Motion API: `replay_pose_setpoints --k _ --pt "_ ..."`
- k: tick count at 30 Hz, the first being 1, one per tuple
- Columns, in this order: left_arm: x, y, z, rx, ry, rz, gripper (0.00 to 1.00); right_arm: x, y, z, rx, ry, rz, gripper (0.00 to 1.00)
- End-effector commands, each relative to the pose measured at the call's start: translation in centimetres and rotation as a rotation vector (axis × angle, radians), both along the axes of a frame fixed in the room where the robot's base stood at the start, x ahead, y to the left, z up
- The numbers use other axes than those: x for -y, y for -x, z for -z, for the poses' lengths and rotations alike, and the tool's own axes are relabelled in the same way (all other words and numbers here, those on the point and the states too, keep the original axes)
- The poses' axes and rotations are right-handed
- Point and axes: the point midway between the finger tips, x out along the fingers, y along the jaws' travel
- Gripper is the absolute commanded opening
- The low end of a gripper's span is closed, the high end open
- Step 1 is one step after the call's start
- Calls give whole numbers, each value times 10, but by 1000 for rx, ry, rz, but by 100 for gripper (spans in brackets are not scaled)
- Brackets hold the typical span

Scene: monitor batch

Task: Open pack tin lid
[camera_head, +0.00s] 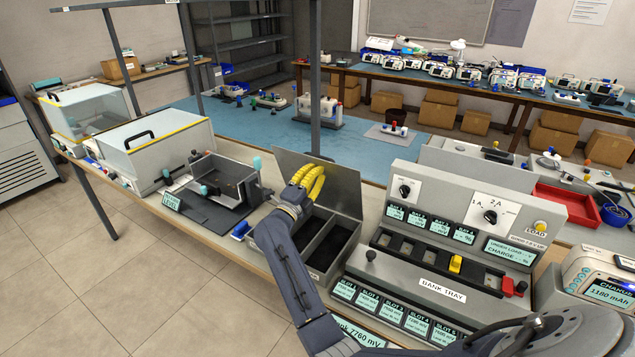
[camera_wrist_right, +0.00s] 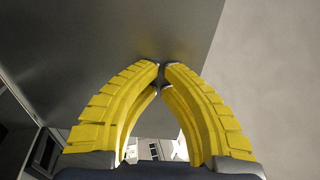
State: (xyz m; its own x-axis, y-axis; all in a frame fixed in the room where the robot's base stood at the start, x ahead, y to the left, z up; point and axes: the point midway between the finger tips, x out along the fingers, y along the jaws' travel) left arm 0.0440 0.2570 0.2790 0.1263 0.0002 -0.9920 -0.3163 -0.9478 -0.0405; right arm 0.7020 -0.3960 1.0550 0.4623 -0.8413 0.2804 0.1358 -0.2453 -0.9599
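The pack tin (camera_head: 349,229) is a grey box on the bench, with dark-lined compartments showing. Its plain grey lid (camera_head: 342,186) stands raised and tilted along the far side of the tin, so the tin is open. My right gripper (camera_head: 315,173), with yellow ribbed fingers, is in front of the lid and over the left part of the tin, hiding some of both. In the right wrist view its fingertips (camera_wrist_right: 163,70) meet, with nothing clear between them. The lid (camera_wrist_right: 110,45) fills much of that view behind the fingers; contact cannot be told. My left gripper is not in view.
A bank tray console (camera_head: 445,270) with displays and knobs stands close right of the tin. A dark fixture (camera_head: 222,188) and a clear-lidded box (camera_head: 157,145) stand to the left. A blue block (camera_head: 241,229) lies near the tin's left side. A metal post (camera_head: 315,90) rises behind.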

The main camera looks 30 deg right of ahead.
Motion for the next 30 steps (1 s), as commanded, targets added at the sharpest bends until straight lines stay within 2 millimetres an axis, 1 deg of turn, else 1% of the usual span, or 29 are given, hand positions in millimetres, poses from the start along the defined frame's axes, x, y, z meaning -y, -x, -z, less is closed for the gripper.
replay_pose_setpoints --k 2,3,7,15,21,30 --pt "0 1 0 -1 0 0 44 10 -6 -7 -21 -57 1 0" --pt "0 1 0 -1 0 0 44 17 -8 -7 -31 -63 2 0" --pt "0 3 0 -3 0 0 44 32 -17 -11 -31 -55 2 0" --pt "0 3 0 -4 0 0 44 52 -28 -14 -31 -56 1 0" --pt "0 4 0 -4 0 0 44 59 -32 -15 -30 -54 1 0" --pt "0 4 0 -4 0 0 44 60 -32 -15 -30 -54 1 0"
